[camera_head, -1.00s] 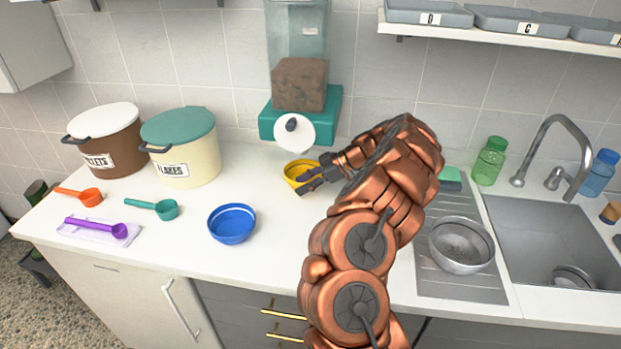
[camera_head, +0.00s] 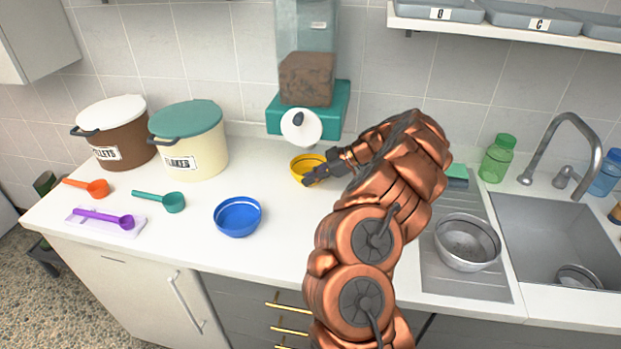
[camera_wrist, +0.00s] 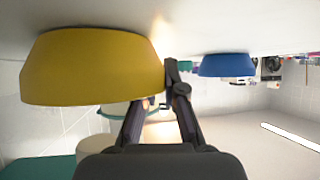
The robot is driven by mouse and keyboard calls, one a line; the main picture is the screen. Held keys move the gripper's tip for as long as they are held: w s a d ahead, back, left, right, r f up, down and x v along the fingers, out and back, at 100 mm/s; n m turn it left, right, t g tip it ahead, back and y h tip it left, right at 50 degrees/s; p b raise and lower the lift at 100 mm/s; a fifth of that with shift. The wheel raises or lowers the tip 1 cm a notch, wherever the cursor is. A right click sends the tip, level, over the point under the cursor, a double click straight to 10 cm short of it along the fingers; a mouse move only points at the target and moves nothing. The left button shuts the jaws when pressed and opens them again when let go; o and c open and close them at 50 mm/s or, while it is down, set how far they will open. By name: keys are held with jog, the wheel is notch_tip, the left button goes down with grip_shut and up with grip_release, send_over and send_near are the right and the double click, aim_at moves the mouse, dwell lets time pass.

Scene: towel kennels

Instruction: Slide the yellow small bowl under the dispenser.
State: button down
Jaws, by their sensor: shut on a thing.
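The yellow small bowl (camera_head: 303,165) stands on the white counter, just below and in front of the teal dispenser (camera_head: 308,117). My gripper (camera_head: 313,178) is at the bowl's right front side, low over the counter, and its fingers partly hide the bowl. In the wrist view the picture is upside down; the yellow bowl (camera_wrist: 92,68) fills the upper left and touches the fingertips of my gripper (camera_wrist: 168,98). The fingers are close together, shut at the bowl's edge. The dispenser has a clear hopper with brown food and a round white spout cover.
A blue bowl (camera_head: 238,217) stands to the left on the counter. Scoops (camera_head: 160,201) and two lidded bins (camera_head: 188,142) are farther left. A steel bowl (camera_head: 467,243) and the sink (camera_head: 555,220) are at right. The counter between the blue and yellow bowls is clear.

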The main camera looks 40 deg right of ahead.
jog(key=shift+f, duration=0.1)
jog(key=shift+w+d+f+b, duration=0.15)
jog(key=shift+w+b, duration=0.35)
jog(key=shift+b, duration=0.5)
jog(key=shift+w+b, duration=0.3)
jog(key=shift+b, duration=0.05)
jog(key=c, duration=1.2)
grip_release()
jog(key=shift+r, duration=0.2)
jog(key=shift+d, duration=0.1)
jog(key=v, duration=1.2)
jog(key=shift+r, duration=0.1)
